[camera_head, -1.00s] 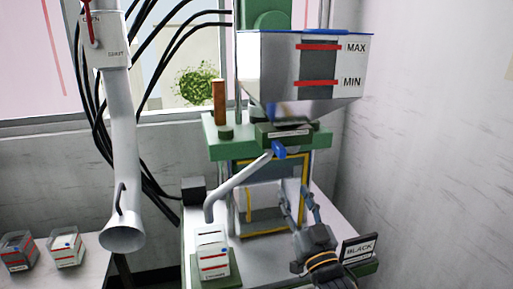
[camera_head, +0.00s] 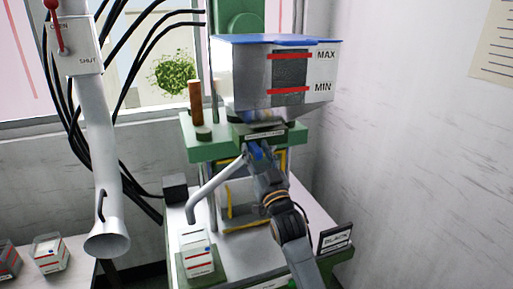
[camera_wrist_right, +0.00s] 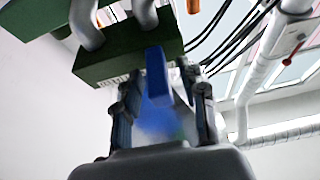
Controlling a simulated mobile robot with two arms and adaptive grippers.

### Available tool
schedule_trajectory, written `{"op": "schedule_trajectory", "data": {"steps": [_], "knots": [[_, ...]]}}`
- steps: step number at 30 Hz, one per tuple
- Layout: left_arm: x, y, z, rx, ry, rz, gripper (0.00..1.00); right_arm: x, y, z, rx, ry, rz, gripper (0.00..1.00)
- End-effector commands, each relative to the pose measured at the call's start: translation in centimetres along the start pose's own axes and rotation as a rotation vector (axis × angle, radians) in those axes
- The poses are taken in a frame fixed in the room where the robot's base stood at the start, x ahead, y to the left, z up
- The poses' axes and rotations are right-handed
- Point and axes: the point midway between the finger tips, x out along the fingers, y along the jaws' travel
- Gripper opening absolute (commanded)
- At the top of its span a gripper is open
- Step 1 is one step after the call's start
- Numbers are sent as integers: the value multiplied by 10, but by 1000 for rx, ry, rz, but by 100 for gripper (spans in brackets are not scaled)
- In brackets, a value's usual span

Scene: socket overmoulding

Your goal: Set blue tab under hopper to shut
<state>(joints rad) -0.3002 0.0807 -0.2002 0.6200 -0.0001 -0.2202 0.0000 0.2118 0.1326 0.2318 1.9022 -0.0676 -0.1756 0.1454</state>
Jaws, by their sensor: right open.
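The hopper (camera_head: 255,85) is a grey box with a blue rim and red MAX and MIN lines. It sits above a green machine block (camera_head: 205,150). The blue tab (camera_head: 257,152) is under the hopper, partly hidden by my right gripper (camera_head: 262,158) in the head view. In the right wrist view the blue tab (camera_wrist_right: 157,80) hangs below a green block (camera_wrist_right: 125,52), between the two fingers of my right gripper (camera_wrist_right: 162,105). The fingers are open with gaps beside the tab. My left gripper is not in view.
A bent grey pipe (camera_head: 215,188) runs down left of the tab toward a white box (camera_head: 197,252). A wide white duct (camera_head: 103,160) with a red lever (camera_head: 56,28) hangs at the left. A sign (camera_head: 334,240) marked BLACK stands right of my arm.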

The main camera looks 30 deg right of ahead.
Motion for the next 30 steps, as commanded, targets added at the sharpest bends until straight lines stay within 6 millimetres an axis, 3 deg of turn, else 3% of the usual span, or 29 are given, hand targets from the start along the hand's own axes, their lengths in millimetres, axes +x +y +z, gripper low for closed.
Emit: {"op": "schedule_trajectory", "data": {"steps": [8, 15, 23, 30], "knots": [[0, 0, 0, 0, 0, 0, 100, 2, 0, 0, 0, 0, 0, 42], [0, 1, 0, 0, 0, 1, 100, 2, 0, 0, 0, 0, 0, 0], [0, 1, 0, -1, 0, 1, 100, 2, 3, 1, -2, -1, 0, 0], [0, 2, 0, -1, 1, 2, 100, 2, 36, 1, -5, -2, 0, 0]]}}
